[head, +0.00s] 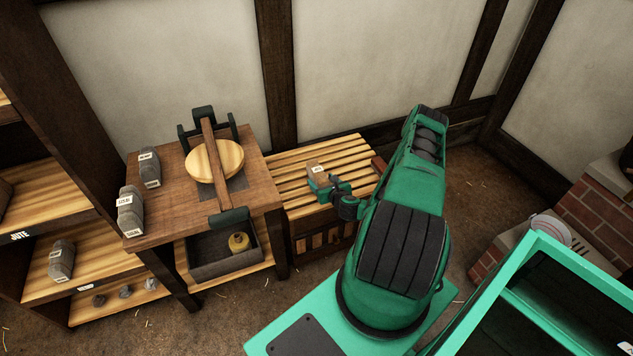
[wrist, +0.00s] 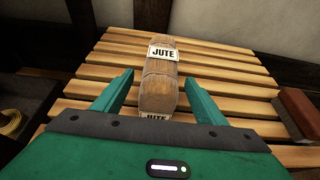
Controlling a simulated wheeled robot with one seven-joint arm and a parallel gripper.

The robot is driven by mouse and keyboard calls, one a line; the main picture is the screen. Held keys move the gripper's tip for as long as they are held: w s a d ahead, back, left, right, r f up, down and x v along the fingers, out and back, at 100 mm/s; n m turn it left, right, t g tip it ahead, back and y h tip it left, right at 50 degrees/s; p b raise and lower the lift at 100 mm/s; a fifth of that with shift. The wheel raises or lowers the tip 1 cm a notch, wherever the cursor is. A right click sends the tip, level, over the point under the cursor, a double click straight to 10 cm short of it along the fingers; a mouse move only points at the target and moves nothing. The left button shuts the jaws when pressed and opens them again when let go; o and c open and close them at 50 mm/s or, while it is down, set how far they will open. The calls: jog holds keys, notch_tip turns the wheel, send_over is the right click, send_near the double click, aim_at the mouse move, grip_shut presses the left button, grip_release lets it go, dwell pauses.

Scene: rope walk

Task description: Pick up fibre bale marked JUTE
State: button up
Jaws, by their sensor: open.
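The fibre bale marked JUTE (wrist: 158,88) is a tan-brown bundle with white labels. It lies on the slatted wooden bench, running away from me in the wrist view. In the head view the bale (head: 319,174) shows at my gripper's far end, partly hidden by it. My gripper (wrist: 160,97) is open, with one green finger on each side of the bale's near part. Gaps show between the fingers and the bale's sides. The bale's near end is hidden by the gripper body.
The slatted bench (head: 345,151) carries a reddish-brown block (wrist: 298,113) at its right. A wooden table (head: 172,197) to the left holds grey bales (head: 130,212) and a balance-like device (head: 213,160). A shelf (head: 60,205) labelled JUTE stands far left. A brick structure (head: 590,205) stands right.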

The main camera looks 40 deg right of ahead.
aim_at(318, 176)
jog(key=shift+x, duration=2.55)
jog(key=shift+r, duration=0.15)
jog(key=c, duration=1.3)
jog(key=shift+r, duration=0.15)
